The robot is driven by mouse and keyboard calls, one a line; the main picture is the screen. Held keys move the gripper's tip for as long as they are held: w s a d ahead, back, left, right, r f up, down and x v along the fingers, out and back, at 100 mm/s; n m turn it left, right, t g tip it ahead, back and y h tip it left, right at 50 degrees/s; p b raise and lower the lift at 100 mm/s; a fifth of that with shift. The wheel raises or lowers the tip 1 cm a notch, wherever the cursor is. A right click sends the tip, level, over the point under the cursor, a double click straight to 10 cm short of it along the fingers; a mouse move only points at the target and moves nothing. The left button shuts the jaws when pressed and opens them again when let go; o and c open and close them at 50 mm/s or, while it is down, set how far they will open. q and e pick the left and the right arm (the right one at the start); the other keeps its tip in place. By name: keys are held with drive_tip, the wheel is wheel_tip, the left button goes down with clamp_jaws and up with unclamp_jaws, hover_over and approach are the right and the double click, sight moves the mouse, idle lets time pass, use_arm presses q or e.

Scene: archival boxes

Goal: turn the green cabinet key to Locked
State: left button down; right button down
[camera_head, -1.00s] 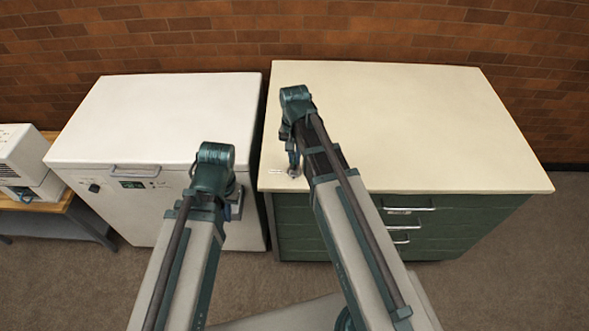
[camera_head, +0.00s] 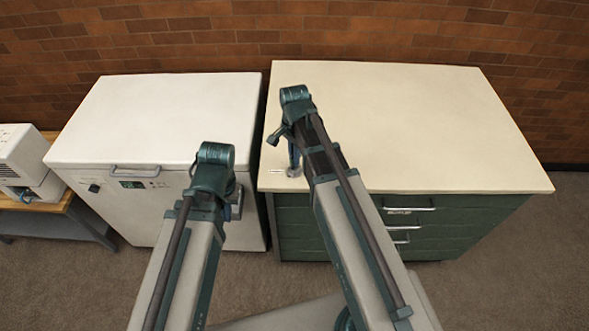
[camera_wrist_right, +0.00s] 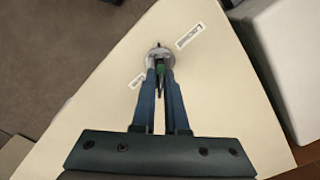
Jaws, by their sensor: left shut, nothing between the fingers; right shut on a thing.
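The green key (camera_wrist_right: 160,68) shows in the right wrist view, in a round grey lock plate (camera_wrist_right: 151,54) on the cream top of the green cabinet (camera_head: 420,130). A white label (camera_wrist_right: 190,36) reading "Locked" lies to the upper right of the plate. A second label (camera_wrist_right: 137,81), too small to read, lies to its lower left. My right gripper (camera_wrist_right: 160,73) is shut on the key, its fingers hiding part of it. In the head view, my right gripper (camera_head: 294,170) is at the cabinet top's front left. My left gripper (camera_head: 236,205) is shut and empty before the white chest.
The white chest (camera_head: 170,115) stands left of the cabinet with a narrow gap between. A white machine (camera_head: 20,160) sits on a wooden bench at far left. A brick wall (camera_head: 300,30) is behind. Most of the cabinet top is bare.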

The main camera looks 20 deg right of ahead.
drive_tip(key=m, duration=0.5)
drive_tip(key=shift+m, duration=0.8)
drive_tip(key=m, duration=0.4)
drive_tip(key=shift+c, duration=1.6)
unclamp_jaws()
wheel_tip(320, 180, up, 9)
drive_tip(key=p, duration=0.9)
